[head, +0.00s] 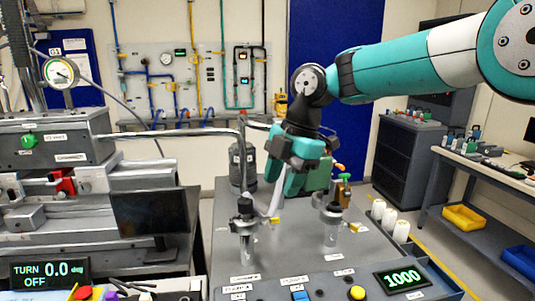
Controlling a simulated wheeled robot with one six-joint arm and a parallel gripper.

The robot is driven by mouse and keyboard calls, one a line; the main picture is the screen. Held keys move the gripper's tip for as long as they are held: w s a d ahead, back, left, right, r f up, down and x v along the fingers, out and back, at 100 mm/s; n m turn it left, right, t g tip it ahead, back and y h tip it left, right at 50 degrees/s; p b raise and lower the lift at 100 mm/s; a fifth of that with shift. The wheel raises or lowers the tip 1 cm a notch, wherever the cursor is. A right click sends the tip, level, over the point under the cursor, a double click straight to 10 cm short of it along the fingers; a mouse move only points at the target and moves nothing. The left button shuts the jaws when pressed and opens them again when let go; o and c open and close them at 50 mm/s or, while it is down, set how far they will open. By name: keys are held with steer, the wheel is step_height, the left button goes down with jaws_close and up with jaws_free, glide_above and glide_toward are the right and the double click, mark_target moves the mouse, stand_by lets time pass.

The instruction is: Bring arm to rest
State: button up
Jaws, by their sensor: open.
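My gripper (290,180) hangs from my teal and black arm in the middle of the head view. Its fingers point down and are open, with nothing seen between them. It is above the back part of a grey bench panel (290,262). The gripper looks apart from both, though depth is hard to judge. Part of the panel's back is hidden behind the gripper.
A grey machine with a dial gauge (60,73) stands at left. White cylinders (401,232) line the panel's right edge. A side bench (485,165) with yellow and blue bins stands at far right. Open floor lies between.

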steer(key=s+d+f+m, duration=0.1)
steer(key=s+d+m, duration=0.3)
steer(key=s+m, duration=0.2)
steer(key=s+d+f+m, duration=0.1)
steer(key=s+d+m, duration=0.3)
steer(key=s+m, duration=0.3)
steer(key=s+d+f+m, duration=0.1)
steer(key=s+d+m, duration=0.3)
steer(key=s, duration=0.9)
steer(key=m, duration=0.2)
steer(key=shift+s+f+m+t+y, duration=0.25)
steer(key=shift+f+m+t+y, duration=0.05)
steer(key=shift+t+y, duration=0.1)
